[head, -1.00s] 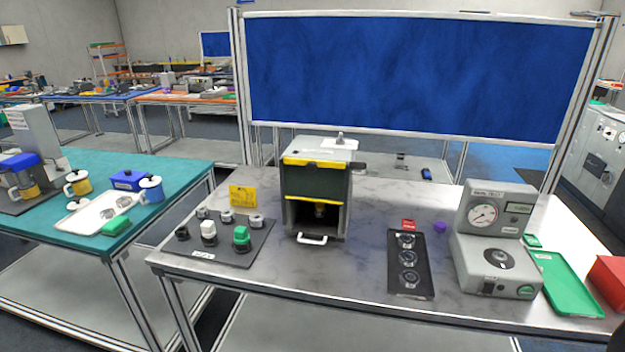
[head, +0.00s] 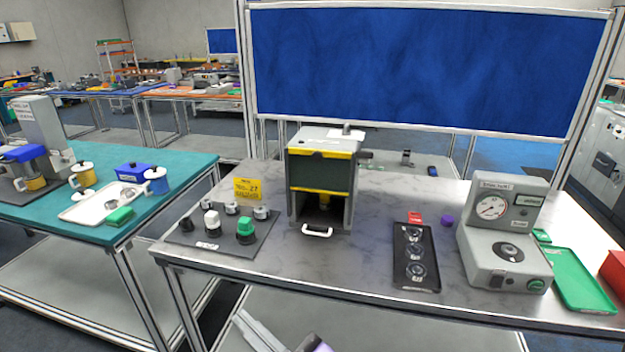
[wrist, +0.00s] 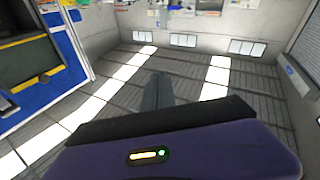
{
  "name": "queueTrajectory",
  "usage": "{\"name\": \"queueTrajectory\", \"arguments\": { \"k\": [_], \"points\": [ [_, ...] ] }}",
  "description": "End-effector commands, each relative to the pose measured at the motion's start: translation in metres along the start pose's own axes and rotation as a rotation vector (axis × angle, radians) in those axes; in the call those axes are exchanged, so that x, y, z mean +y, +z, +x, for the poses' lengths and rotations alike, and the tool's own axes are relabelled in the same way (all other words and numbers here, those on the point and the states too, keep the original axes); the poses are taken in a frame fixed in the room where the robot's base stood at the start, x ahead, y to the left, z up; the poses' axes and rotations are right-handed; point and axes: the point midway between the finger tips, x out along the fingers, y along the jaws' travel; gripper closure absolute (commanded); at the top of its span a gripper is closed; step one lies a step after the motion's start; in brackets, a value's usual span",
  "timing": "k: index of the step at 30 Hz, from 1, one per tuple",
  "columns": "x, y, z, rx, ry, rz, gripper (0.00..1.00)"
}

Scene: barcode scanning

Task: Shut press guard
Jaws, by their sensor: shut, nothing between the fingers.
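The press (head: 345,180) is a grey box on the marble-look bench. Its guard (head: 320,174) is a dark green panel between yellow strips, covering the upper front. Below the lower strip the front is open and dark, with a brass-coloured part (head: 324,201) inside. A white handle (head: 317,230) sticks out low at the front. My gripper (wrist: 160,92) shows in the wrist view as a dark, narrow shape beyond the purple housing, shut and empty, pointing over floor. In the head view, only a grey and purple part of my arm shows at the bottom edge, away from the press.
Left of the press are a dark mat (head: 182,237) with several knobs and a yellow sign (head: 247,189). Right are a black tray (head: 412,284), a purple piece (head: 447,221), a gauge unit (head: 480,250) and a green tray (head: 588,300). Bare bench lies before the press.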

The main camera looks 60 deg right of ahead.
Motion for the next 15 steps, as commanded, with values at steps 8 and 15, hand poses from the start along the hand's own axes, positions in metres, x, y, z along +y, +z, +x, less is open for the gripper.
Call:
{"name": "queueTrajectory", "arguments": {
  "k": [8,15],
  "points": [
    [0.043,-0.022,0.101,0.030,0.139,-0.114,1.00],
    [0.104,-0.057,0.172,0.003,0.319,-0.185,1.00]
  ]
}}
